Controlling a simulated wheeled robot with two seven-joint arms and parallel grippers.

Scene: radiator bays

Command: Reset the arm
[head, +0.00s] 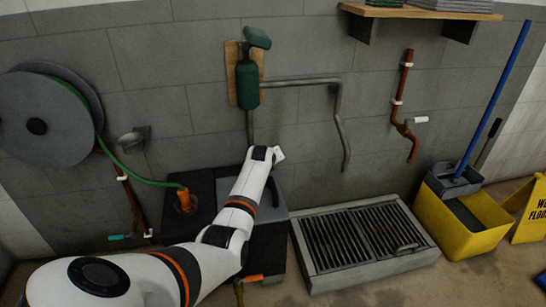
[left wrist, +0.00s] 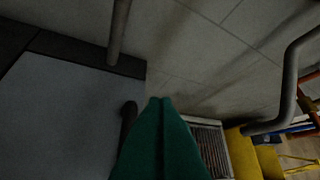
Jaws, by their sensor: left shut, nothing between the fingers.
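My left arm reaches in from the bottom left of the head view, stretched toward the wall over a dark box. Its wrist end is near the wall pipe, and its fingers cannot be made out there. In the left wrist view my left gripper (left wrist: 161,100) shows as two green fingers pressed together, with nothing between them. They are over the gap between a grey-topped box (left wrist: 60,115) and the floor grate (left wrist: 213,145). A dark curved handle or pipe (left wrist: 128,120) is close beside the fingers; I cannot tell whether they touch. My right gripper is not in view.
A green hand pump (head: 247,85) and bent grey pipe (head: 338,105) are on the wall. A hose reel (head: 45,115) hangs left. The floor grate (head: 312,270), yellow mop bucket (head: 460,225) and yellow sign (head: 530,215) stand right. A shelf (head: 415,12) is above.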

